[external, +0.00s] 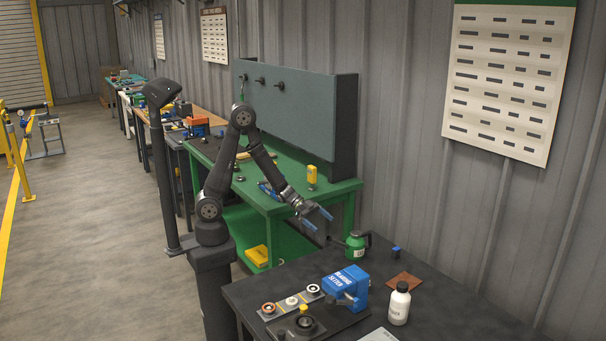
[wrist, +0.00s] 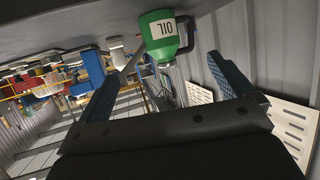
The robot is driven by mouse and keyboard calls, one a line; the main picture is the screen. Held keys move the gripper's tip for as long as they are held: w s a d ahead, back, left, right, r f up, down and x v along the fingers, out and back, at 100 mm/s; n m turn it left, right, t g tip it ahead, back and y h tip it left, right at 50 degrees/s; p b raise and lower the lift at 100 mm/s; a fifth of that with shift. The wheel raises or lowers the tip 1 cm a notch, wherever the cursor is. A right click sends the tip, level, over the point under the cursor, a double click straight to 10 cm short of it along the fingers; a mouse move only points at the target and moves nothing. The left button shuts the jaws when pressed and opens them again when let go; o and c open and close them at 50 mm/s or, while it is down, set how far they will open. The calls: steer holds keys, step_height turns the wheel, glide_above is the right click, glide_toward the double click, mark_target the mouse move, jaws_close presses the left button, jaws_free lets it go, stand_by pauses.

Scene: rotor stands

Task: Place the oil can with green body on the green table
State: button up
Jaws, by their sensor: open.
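The oil can (external: 356,244) has a green body, a dark handle and a white label; it stands upright at the back left of the dark table (external: 460,300). In the wrist view the oil can (wrist: 161,38) appears upside down, beyond and between my fingers. My gripper (external: 319,219) is open and empty, left of the can and a little above it, with blue fingers apart. In the wrist view my gripper (wrist: 165,80) has its fingers spread wide, not touching the can. The green table (external: 284,206) stands behind and left of the dark table.
On the dark table are a blue machine (external: 345,287), a white bottle (external: 399,303), a brown pad (external: 404,281) and a small blue block (external: 396,252). The green table holds a yellow item (external: 311,176) and a grey panel (external: 300,115). Its front right corner looks clear.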

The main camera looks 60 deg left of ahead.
stand_by(0.4)
glide_toward(351, 248)
steer(key=shift+n+t, duration=0.3)
steer(key=w+d+f, duration=0.2)
steer(key=w+f, duration=0.1)
steer(key=w+d+f, duration=0.3)
steer(key=shift+d+f, duration=0.3)
steer(key=c, duration=1.4)
steer(key=shift+r, duration=0.1)
